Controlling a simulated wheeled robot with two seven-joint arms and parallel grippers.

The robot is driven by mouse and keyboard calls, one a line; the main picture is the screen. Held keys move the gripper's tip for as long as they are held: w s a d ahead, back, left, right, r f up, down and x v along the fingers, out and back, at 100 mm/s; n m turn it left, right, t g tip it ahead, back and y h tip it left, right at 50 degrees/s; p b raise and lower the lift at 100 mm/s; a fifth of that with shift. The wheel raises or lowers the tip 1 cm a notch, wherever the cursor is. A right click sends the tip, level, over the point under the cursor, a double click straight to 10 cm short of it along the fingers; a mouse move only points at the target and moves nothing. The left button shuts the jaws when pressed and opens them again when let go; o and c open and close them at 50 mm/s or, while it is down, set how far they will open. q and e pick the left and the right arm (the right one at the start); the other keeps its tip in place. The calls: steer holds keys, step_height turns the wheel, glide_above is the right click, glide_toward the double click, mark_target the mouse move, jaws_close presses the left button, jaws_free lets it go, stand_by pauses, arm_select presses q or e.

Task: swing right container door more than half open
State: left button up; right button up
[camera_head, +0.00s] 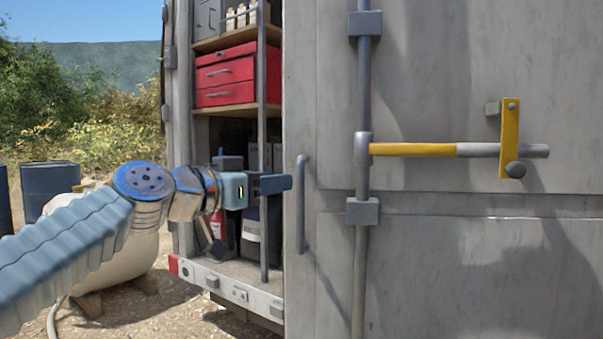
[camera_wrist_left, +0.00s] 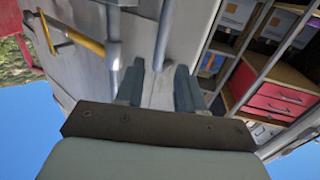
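The right container door (camera_head: 440,250) is a large grey panel filling the right half of the head view. Its left edge stands beside the visible interior; I cannot tell its exact angle. A grey vertical grab handle (camera_head: 300,203) is near that edge. My left gripper (camera_head: 284,184) reaches in from the left, its fingers close to the handle. In the left wrist view the gripper (camera_wrist_left: 158,85) is open, with two separated dark fingers and nothing seen held between them. The handle (camera_wrist_left: 164,35) shows ahead of the finger gap; contact cannot be told. My right gripper is not in view.
A vertical locking bar (camera_head: 363,90) with a yellow lever (camera_head: 413,149) runs down the door. Inside are shelves with a red toolbox (camera_head: 225,75) and a vertical rail (camera_head: 262,120). A blue barrel (camera_head: 48,188) and pale tank (camera_head: 115,262) stand left on gravel.

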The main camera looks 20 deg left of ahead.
mark_target(298, 178)
arm_select(q)
steer(key=p+x, duration=0.2)
steer(key=x, duration=0.5)
steer(key=shift+w+d+r, duration=0.1)
steer(key=shift+w+d, duration=0.05)
steer(key=shift+w, duration=0.15)
jaws_close()
